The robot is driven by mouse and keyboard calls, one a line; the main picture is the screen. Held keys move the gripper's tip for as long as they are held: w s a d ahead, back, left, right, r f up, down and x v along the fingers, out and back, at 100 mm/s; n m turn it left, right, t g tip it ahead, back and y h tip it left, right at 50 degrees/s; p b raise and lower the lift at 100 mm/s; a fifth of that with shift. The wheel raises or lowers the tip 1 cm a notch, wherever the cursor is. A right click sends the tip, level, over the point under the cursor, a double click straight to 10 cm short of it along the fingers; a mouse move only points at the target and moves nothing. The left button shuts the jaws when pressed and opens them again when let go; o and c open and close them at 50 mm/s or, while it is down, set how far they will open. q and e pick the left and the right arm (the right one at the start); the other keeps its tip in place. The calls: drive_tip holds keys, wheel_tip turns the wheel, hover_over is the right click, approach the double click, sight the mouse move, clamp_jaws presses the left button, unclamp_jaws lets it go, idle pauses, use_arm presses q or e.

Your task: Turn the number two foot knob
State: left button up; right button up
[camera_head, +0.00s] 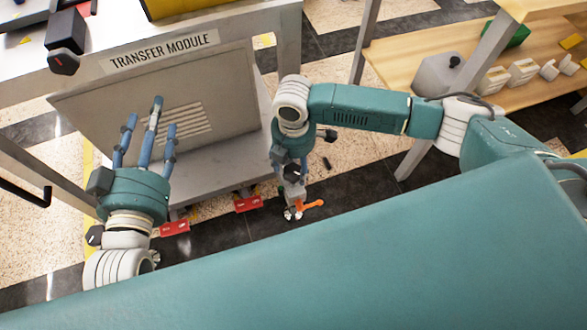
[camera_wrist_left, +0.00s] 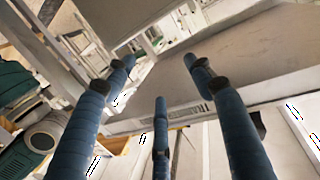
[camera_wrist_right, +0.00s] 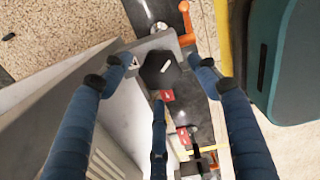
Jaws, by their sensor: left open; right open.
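A black faceted knob (camera_wrist_right: 160,69) with a white pointer mark shows in the right wrist view, at the corner of the grey module base. My right gripper (camera_wrist_right: 160,80) is open, its fingers spread around the knob in that view; I cannot tell whether they touch it. In the head view my right gripper (camera_head: 291,170) points down at the base's right corner. Red tags (camera_wrist_right: 167,95) (camera_head: 248,203) sit along the base edge; their numbers are unreadable, so I cannot tell which foot is number two. My left gripper (camera_head: 150,118) is open and empty before the module's panel.
The TRANSFER MODULE panel (camera_head: 190,100) stands behind the grippers. An orange lever (camera_head: 310,205) juts out beside the right gripper, also in the right wrist view (camera_wrist_right: 185,22). Another red tag (camera_head: 175,228) lies further left. A wooden shelf (camera_head: 480,60) stands at upper right.

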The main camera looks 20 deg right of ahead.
drive_tip(key=shift+f+b, duration=0.3)
drive_tip(key=shift+f, duration=0.7)
use_arm(q)
drive_tip(key=r, duration=0.1)
drive_tip(key=r+t, duration=0.1)
drive_tip(key=r, duration=0.1)
drive_tip(key=r+t, duration=0.1)
drive_tip(key=shift+w+d+r+h, duration=0.1)
drive_tip(key=shift+d+r+h, duration=0.2)
drive_tip(key=shift+h, duration=0.1)
use_arm(e)
drive_tip(key=shift+c, duration=0.2)
use_arm(q)
drive_tip(key=shift+f, duration=0.1)
use_arm(e)
drive_tip(key=c, duration=1.1)
